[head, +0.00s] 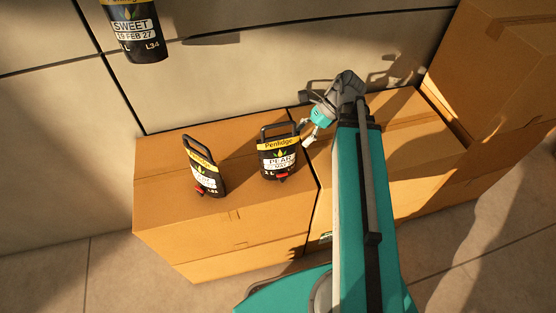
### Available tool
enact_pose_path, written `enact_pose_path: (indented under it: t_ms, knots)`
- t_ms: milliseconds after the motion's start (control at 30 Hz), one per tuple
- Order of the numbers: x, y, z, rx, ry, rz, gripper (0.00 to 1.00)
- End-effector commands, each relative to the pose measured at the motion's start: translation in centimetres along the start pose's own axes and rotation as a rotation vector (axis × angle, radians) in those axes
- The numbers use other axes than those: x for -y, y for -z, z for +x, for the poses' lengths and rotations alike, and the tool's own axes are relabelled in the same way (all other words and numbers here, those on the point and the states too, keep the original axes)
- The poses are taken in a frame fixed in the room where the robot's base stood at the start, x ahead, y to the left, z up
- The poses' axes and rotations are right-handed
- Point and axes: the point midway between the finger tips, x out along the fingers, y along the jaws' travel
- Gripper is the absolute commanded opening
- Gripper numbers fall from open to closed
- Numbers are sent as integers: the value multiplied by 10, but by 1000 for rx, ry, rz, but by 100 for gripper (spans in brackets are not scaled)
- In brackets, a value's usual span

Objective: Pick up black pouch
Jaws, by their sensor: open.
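Three black pouches with yellow bands and white labels show in the head view. My gripper (308,138) is open, just right of the "PEAR" pouch; contact cannot be told.
The pouches stand on a cardboard box (160,208). A second box (405,145) lies under and right of my arm, and a taller box (490,60) rises at the right. A pale panelled wall (225,85) is close behind. Floor (130,270) is clear at the lower left.

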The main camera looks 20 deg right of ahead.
Motion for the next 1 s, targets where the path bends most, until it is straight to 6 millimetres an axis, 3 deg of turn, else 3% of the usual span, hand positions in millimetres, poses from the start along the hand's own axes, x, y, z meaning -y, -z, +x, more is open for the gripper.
enact_pose_path:
  t_ms: [600,1000]
  knots:
    - [1,-1,48,0,-1,-1,81]
    - [2,-3,52,0,0,0,81]
